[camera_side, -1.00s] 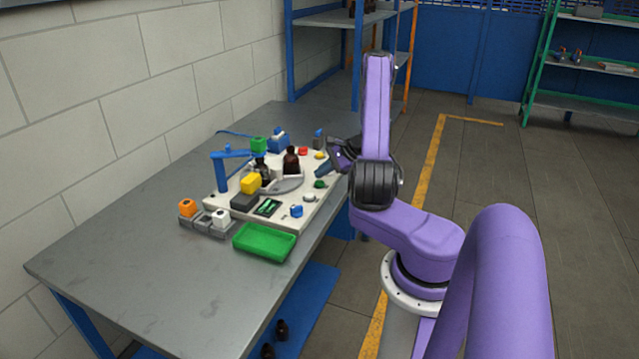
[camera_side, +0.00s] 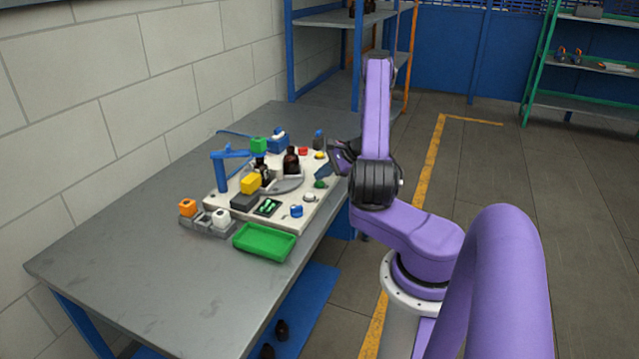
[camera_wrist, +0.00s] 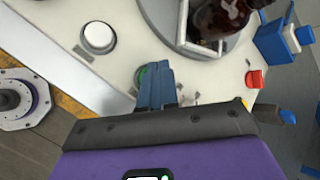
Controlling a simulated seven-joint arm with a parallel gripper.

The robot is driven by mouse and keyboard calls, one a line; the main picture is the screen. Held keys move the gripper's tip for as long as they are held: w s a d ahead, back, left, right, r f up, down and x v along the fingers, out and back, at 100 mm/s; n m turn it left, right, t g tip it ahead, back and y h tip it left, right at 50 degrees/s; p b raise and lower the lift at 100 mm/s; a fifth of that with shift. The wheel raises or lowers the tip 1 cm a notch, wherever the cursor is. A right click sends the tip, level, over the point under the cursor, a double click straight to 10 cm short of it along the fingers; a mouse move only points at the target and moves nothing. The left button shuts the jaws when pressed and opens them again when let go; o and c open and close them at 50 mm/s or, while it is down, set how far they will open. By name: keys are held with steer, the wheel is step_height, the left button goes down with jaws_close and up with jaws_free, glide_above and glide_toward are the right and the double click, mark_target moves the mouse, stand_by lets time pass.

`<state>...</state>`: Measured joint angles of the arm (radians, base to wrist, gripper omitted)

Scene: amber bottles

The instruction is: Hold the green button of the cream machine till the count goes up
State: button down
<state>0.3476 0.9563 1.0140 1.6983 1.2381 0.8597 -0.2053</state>
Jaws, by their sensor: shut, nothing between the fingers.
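The cream machine (camera_side: 318,212) is a flat panel on the grey table. Its green button (camera_side: 320,183) is a small dome near the right edge. In the wrist view the green button (camera_wrist: 141,76) shows only as a sliver, the rest hidden behind my fingers. My gripper (camera_side: 322,173) points down beside or over the button, its blue fingers together and empty. The fingertips (camera_wrist: 155,68) overlap the button in the wrist view; I cannot tell whether they touch it.

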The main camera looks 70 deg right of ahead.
mark_target(322, 183)
steer(key=shift+f, duration=0.45)
stand_by(2.8)
steer(key=shift+r, duration=0.1)
stand_by(1.6)
steer(key=shift+r, duration=0.8)
steer(key=shift+r, duration=2.5)
